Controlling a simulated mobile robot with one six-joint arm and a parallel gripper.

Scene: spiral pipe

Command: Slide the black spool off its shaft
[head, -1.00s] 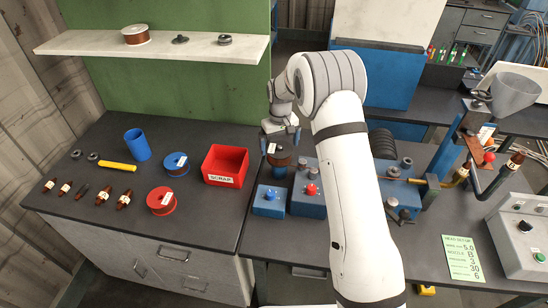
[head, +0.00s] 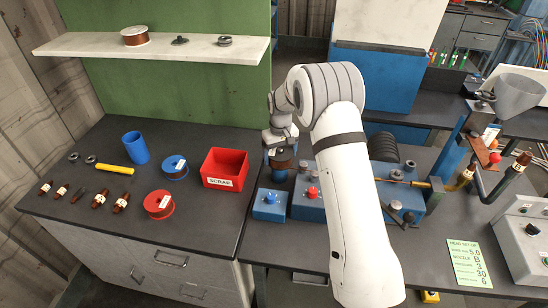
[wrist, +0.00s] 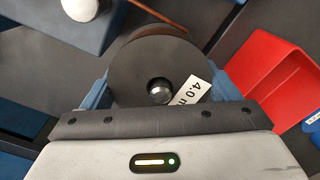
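The black spool (wrist: 140,65) carries a white label reading "4.0 m" and sits on its shaft (wrist: 159,91), whose metal end shows at its centre. In the head view the spool (head: 282,163), with brown winding, is partly hidden under my gripper (head: 280,150). My gripper is directly over the spool, and its blue fingers lie on both sides of it in the wrist view (wrist: 160,88). I cannot tell whether the fingers press on the rim or stand slightly apart.
A blue box with a blue knob (head: 269,203) and a box with a red knob (head: 312,191) stand close by. The red scrap bin (head: 225,168) is to the left.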

